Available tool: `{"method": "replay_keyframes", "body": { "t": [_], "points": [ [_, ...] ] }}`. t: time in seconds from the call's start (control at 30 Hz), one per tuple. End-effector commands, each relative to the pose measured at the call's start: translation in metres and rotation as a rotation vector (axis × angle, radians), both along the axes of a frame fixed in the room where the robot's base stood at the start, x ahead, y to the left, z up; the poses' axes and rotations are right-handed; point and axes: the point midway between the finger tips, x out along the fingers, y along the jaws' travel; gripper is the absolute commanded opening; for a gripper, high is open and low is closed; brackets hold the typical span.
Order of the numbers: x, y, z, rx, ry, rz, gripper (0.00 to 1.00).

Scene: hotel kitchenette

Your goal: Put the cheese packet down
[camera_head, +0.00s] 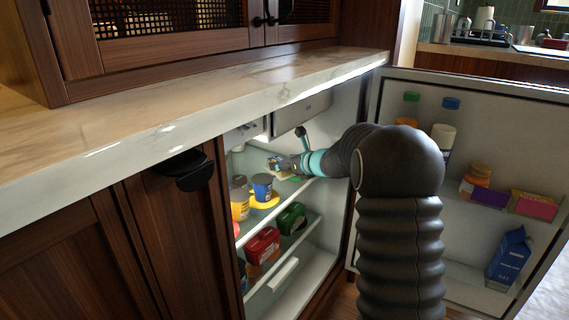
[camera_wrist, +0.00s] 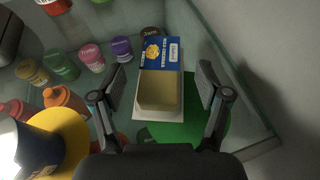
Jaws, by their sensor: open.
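The cheese packet (camera_wrist: 160,92), a pale yellow block with a blue label, lies between the two fingers of my gripper (camera_wrist: 163,85) in the wrist view. The fingers are open, with a gap on either side of the packet. A white edge shows around its lower part, and a green disc (camera_wrist: 190,146) shows below and to its right. In the head view my gripper (camera_head: 284,165) is inside the open fridge at the upper glass shelf. There the packet is small and partly hidden by the gripper.
A blue cup (camera_head: 262,186) on a yellow disc (camera_head: 265,202) stands left of my gripper. The fridge wall (camera_wrist: 285,70) is close on the right. The open door (camera_head: 450,110) holds bottles and boxes.

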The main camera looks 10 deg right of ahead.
Motion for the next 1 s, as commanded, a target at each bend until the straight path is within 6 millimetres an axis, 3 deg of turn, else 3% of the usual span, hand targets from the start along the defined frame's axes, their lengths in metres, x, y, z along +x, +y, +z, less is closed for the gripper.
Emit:
{"method": "replay_keyframes", "body": {
  "t": [0.27, 0.7, 1.0],
  "points": [
    [-0.014, -0.009, 0.010, 0.000, -0.001, -0.002, 0.76],
    [-0.081, -0.046, 0.041, -0.001, 0.000, -0.002, 0.76],
    [-0.097, -0.054, 0.047, 0.000, 0.001, 0.000, 0.76]
  ]
}}
